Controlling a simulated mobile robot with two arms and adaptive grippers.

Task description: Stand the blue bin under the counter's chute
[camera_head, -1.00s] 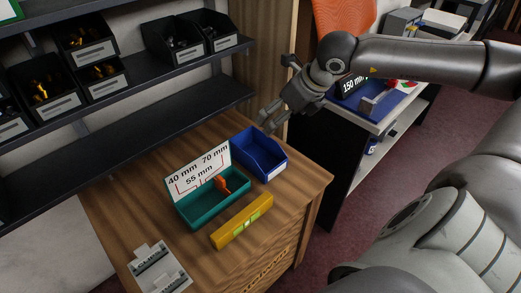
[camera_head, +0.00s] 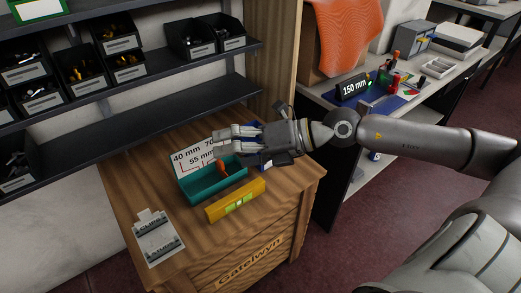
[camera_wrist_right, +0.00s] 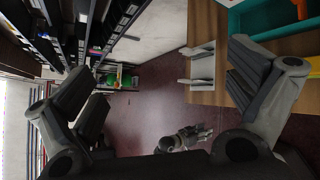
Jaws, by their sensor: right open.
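The blue bin (camera_head: 257,131) stands at the back right of the wooden bench top, mostly hidden behind my right gripper in the head view. My right gripper (camera_head: 222,142) lies across in front of it, its fingers pointing left over the teal tray. Its two fingers are wide apart with nothing between them in the right wrist view (camera_wrist_right: 160,88). I cannot tell whether it touches the bin. The wrist view does not show the bin. I cannot pick out a chute. A small grey gripper-like shape (camera_wrist_right: 185,138) low in the wrist view may be my left one.
A teal tray (camera_head: 192,197) with a size sign and an orange piece, a yellow level (camera_head: 235,201) and a grey clip holder (camera_head: 157,240) share the bench (camera_head: 130,188). Shelves of black bins hang behind. A side table (camera_head: 405,102) with a 150 mm display stands right.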

